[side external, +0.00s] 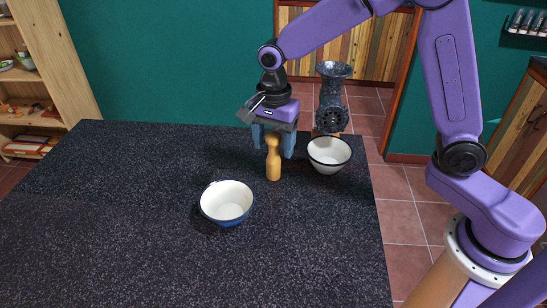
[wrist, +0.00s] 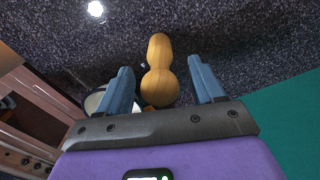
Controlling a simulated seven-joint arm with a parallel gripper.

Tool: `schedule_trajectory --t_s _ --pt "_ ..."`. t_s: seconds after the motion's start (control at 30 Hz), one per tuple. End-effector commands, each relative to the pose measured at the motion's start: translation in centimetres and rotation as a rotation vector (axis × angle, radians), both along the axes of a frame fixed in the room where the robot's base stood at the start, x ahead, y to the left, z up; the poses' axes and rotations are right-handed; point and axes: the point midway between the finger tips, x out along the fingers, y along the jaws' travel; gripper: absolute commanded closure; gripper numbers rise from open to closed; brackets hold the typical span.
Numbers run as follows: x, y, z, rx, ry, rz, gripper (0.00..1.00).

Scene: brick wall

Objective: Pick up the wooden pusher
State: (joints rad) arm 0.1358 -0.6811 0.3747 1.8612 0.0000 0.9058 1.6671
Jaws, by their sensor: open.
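The wooden pusher (side external: 273,160) stands upright on the dark speckled table in the side view. It is pale brown with a rounded knob at its top. My gripper (side external: 273,150) is above and behind it, pointing down, with its blue-grey fingers on either side of the pusher's upper part. In the wrist view the pusher (wrist: 159,75) shows between the two open fingers (wrist: 165,82), with a gap to each. The fingers are open and hold nothing.
A white bowl with a dark rim (side external: 329,155) stands close to the right of my gripper. A blue and white bowl (side external: 227,202) stands front left of the pusher. A dark grinder (side external: 332,98) stands behind the right bowl. The table's (side external: 110,215) left side is clear.

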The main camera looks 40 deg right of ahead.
Motion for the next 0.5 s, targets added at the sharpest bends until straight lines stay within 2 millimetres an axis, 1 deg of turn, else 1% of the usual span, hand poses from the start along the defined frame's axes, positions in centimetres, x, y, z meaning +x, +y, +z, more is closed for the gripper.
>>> schedule_trajectory --t_s 0.03,0.1,0.2,0.47,0.5 --pt "-0.1 -0.2 -0.8 -0.002 0.005 0.0 0.33" --pt "-0.1 -0.1 -1.7 -0.002 0.005 0.0 0.33" --pt "0.0 -0.1 -2.4 -0.001 0.002 0.0 0.33" --pt "0.0 0.0 -2.6 0.0 0.0 0.0 0.33" --pt "0.0 0.0 -2.6 0.0 0.0 0.0 0.43"
